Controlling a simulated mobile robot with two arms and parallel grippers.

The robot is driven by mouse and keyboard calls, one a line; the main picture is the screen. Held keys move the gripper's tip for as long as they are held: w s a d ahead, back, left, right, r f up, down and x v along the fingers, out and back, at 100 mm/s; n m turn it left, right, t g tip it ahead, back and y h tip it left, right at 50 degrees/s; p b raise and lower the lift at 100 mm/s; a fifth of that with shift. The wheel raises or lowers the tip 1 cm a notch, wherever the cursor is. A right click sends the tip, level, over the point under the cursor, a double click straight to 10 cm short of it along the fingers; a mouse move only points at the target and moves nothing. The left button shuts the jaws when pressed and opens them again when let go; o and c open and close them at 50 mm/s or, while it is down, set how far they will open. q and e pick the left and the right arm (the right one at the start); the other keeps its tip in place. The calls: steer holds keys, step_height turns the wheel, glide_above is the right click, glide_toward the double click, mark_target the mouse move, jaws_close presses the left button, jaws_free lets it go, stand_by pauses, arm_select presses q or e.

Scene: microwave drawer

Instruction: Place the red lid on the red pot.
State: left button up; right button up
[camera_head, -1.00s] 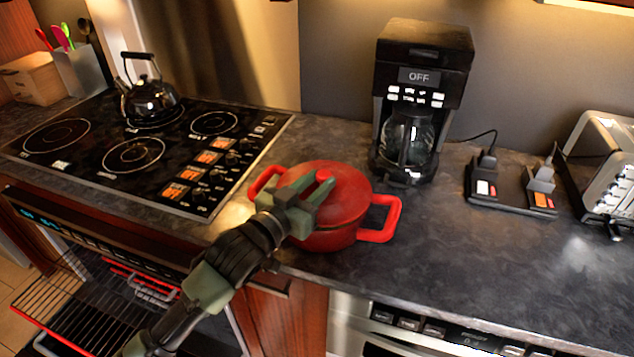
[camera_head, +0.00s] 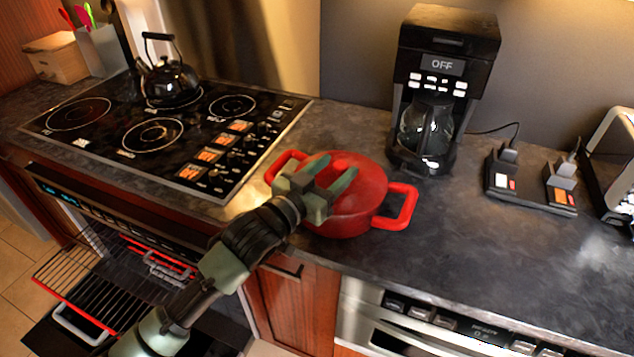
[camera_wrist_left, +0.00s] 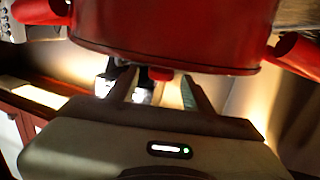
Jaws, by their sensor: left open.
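The red pot (camera_head: 344,226) stands upright on the dark counter, with red side handles. The red lid (camera_head: 372,180) appears to sit on its top. In the left wrist view the red lid and pot fill the top (camera_wrist_left: 175,28), seen upside down. My left gripper (camera_head: 333,171) is open over the lid. In the left wrist view the lid's red knob (camera_wrist_left: 160,74) shows between the spread fingers, with gaps beside it. The fingers hide part of the lid and the knob in the head view. My right gripper is not in view.
A black coffee maker (camera_head: 444,88) stands behind the pot. The stove top (camera_head: 160,135) with a black kettle (camera_head: 172,80) is at left. An open oven with a pulled-out rack (camera_head: 85,285) is below. Charger blocks (camera_head: 530,182) and a toaster (camera_head: 614,165) are at right. The front right counter is clear.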

arm_select(q)
steer(key=b+v, duration=0.2)
steer(key=v, duration=1)
steer(key=shift+r, duration=0.15)
